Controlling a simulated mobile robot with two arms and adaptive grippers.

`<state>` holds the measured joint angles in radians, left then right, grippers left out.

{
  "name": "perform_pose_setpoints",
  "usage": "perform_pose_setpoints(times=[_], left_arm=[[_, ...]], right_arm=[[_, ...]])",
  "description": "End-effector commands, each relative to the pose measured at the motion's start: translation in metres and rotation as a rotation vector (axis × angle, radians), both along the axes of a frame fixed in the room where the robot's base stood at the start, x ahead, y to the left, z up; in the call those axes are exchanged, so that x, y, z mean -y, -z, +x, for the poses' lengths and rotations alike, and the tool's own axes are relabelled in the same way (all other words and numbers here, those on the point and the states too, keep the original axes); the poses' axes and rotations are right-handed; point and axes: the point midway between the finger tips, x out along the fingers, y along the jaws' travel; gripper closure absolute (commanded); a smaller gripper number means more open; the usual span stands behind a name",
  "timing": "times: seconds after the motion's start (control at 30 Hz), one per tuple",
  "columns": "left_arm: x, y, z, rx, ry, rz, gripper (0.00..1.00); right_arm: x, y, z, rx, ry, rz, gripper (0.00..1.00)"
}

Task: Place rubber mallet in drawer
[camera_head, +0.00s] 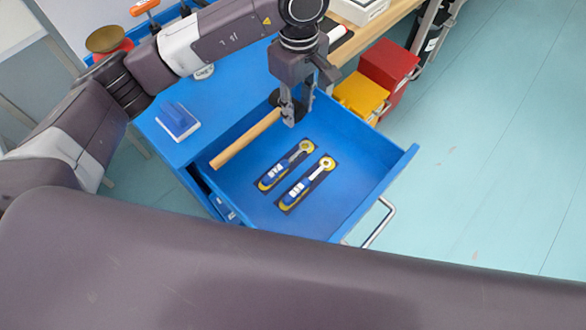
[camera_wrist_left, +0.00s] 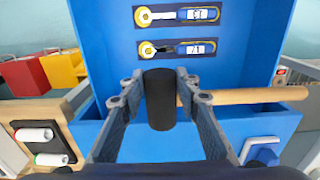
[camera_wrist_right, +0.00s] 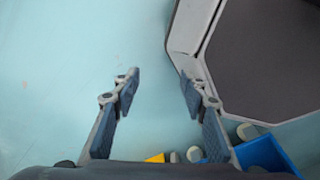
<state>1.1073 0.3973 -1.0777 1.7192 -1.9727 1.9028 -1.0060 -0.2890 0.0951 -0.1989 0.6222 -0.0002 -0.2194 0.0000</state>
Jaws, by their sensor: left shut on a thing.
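The rubber mallet has a black head (camera_wrist_left: 161,100) and a light wooden handle (camera_head: 245,139). My left gripper (camera_head: 288,117) is shut on its head, with one finger on each side in the left wrist view. The handle sticks out toward the lower left in the head view. The blue drawer (camera_head: 345,195) is pulled open, and the mallet is over its back left part. I cannot tell whether the mallet touches the drawer. My right gripper (camera_wrist_right: 160,78) is open and empty above the floor, away from the drawer.
Two blue-and-yellow tools (camera_head: 306,184) lie on the drawer floor in dark insets; the drawer's front right part is clear. A blue block on a white base (camera_head: 178,122) sits on the cabinet top.

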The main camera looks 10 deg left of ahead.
Motion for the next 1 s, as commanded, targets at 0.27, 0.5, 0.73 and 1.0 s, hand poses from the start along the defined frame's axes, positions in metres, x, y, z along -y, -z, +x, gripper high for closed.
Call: perform_pose_setpoints(times=[0.27, 0.5, 0.73, 1.0], left_arm=[[0.005, 0.052, -0.007, -0.010, 0.003, 0.002, 1.00], [0.005, 0.113, -0.006, -0.007, 0.003, 0.002, 1.00], [0.004, 0.140, -0.004, -0.001, 0.005, 0.002, 1.00], [-0.030, 0.138, 0.017, -0.003, -0.001, 0.003, 1.00]], right_arm=[[-0.012, -0.012, -0.015, -0.017, 0.005, 0.014, 0.60], [-0.021, -0.023, -0.018, -0.023, 0.006, 0.024, 0.60], [-0.016, -0.026, -0.014, -0.017, 0.004, 0.018, 0.60], [-0.011, -0.046, -0.011, -0.014, 0.002, 0.012, 0.60]])
